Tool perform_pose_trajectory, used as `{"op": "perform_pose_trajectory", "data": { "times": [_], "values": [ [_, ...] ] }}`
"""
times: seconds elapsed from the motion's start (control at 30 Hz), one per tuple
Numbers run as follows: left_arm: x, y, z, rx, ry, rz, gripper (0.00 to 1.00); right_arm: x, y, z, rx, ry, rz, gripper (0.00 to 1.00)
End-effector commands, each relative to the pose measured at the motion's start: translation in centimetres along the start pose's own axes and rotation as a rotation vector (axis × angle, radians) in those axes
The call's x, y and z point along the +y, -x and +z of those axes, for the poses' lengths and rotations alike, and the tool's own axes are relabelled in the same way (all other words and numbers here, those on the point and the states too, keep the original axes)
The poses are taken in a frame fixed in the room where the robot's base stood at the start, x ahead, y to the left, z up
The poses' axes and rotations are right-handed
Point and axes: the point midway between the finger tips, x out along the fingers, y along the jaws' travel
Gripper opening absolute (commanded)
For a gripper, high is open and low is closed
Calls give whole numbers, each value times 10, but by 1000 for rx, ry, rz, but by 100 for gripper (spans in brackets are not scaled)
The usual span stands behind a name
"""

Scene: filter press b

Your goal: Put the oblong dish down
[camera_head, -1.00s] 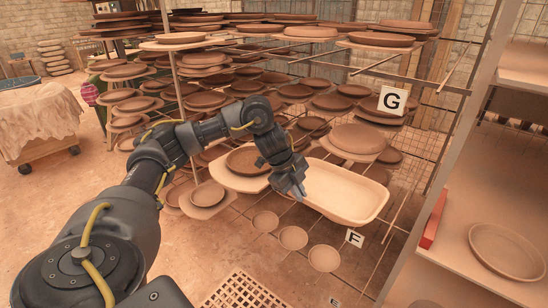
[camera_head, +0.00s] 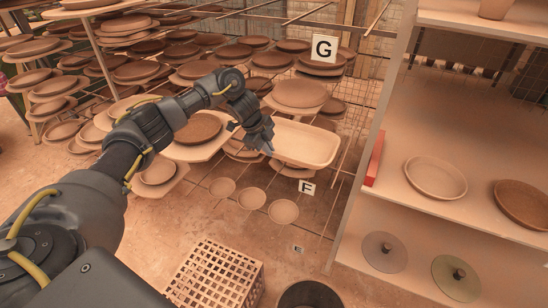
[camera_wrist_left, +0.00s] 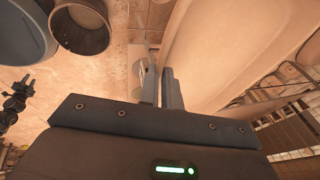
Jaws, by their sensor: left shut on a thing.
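The oblong dish (camera_head: 308,143) is a pale, long tray with a raised rim and rounded corners. In the head view it lies level in the drying rack, above the F label. My left gripper (camera_head: 268,146) is shut on its near left edge. In the left wrist view, the two fingers (camera_wrist_left: 163,85) are close together beside the large pale dish (camera_wrist_left: 225,50). I cannot tell whether the dish's underside touches the rack rods. My right gripper is not in view.
Round plates on boards (camera_head: 300,93) crowd the rack behind and left. Several small round dishes (camera_head: 251,198) sit lower in front. A shelf unit (camera_head: 398,215) stands right, holding a pale round dish (camera_head: 435,177). A perforated crate (camera_head: 215,275) stands on the floor below.

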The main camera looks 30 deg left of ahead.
Motion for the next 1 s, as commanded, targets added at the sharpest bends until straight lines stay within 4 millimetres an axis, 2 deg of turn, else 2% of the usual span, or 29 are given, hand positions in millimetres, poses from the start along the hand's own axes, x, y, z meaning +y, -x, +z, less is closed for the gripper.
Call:
{"op": "perform_pose_trajectory", "data": {
  "times": [0.03, 0.2, 0.5, 0.73, 1.0],
  "values": [
    [-6, -7, -3, 4, 2, -6, 0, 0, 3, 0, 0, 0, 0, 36],
    [-14, -26, -2, 3, 0, -8, 0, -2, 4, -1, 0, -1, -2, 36],
    [-17, -37, -3, 4, -1, -9, 0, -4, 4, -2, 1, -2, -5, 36],
    [-9, -61, 3, 4, 0, -7, 0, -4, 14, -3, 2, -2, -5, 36],
    [-7, -66, 5, 3, -2, -8, 0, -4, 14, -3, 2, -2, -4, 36]
  ]
}}
